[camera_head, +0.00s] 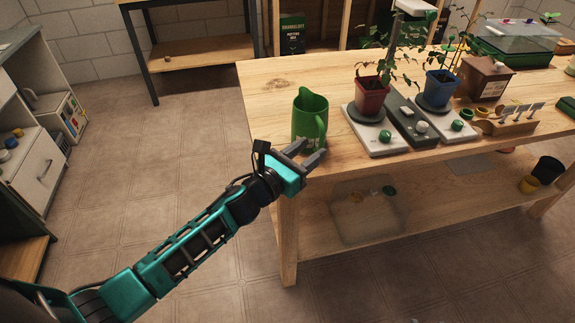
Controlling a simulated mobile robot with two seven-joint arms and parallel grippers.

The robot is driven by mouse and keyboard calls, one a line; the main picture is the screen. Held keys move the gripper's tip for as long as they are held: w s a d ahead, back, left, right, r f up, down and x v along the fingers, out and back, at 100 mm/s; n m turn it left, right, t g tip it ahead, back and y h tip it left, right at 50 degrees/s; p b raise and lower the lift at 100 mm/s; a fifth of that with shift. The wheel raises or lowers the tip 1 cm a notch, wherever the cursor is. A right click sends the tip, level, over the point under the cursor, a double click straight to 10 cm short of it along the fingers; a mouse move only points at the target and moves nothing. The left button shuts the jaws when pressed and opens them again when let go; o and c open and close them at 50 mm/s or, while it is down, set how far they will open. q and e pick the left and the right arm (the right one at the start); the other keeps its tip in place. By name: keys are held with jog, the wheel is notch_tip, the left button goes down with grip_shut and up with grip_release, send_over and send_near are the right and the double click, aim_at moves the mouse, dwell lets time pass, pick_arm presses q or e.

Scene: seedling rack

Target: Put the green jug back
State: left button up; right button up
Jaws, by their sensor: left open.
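The green jug (308,112) stands upright on the near left part of the wooden table (278,82). Its handle faces right and towards me, and its spout is at the upper left. My left gripper (314,152) is open at the table's left front edge, just in front of the jug's base. Its fingers overlap the jug's lower part in the picture; I cannot tell if they touch it. My right gripper is not in view.
Right of the jug stand a red pot (372,96) and a blue pot (440,88) with plants on white bases, a dark box between them. A wooden label holder (508,125) is further right. A clear bin (368,212) sits on the lower shelf.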

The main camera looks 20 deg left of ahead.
pick_arm(q)
jog(key=v, duration=0.7)
jog(key=s+f+m+g+y, duration=0.2)
jog(key=s+f+m, duration=0.5)
jog(key=m, duration=1)
jog(key=s+f+m+g+y, duration=0.2)
jog(key=s+f+m, duration=0.6)
jog(key=m, duration=0.9)
jog(key=shift+s+g+y, duration=0.4)
jog(key=shift+s+g, duration=0.4)
jog(key=shift+g, duration=0.1)
jog(key=shift+r, duration=0.25)
